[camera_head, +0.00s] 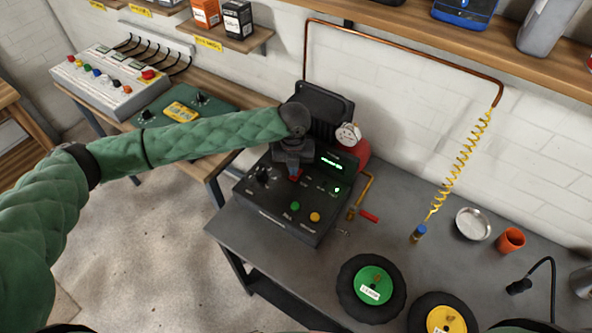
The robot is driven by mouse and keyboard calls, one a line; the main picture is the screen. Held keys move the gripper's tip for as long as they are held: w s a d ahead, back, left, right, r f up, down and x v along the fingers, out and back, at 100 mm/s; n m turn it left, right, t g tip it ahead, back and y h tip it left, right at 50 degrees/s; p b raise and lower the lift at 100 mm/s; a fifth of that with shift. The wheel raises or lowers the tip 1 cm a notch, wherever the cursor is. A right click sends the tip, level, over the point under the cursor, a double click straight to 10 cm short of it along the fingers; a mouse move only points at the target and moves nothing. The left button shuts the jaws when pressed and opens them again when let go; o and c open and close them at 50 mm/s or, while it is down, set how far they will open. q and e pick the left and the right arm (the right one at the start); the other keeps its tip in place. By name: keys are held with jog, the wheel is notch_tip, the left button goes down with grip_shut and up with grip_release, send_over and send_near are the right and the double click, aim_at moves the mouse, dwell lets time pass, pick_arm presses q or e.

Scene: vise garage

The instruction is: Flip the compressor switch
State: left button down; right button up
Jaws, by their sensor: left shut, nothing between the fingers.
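The compressor's black control box (268,217) stands on the grey table at the centre. Its top panel has a green button (295,206), an orange button (315,217), a dark knob or lever at the left and a lit green display (331,163). My left arm reaches in from the left, and my left gripper (293,171) is shut and empty over the rear middle of the panel. A small red part, perhaps the switch, shows at the fingertips and is mostly hidden by them. I cannot tell whether they touch it. My right gripper is not in view.
A red tank with a gauge (348,135) stands behind the box. A red-handled valve (368,215), a yellow coiled hose (460,165), a green wheel (373,284) and a yellow wheel (446,320) are to the right. Another control panel (110,85) is at the left.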

pick_arm(q)
jog(key=shift+r+p, duration=1.95)
jog(key=shift+r, duration=0.9)
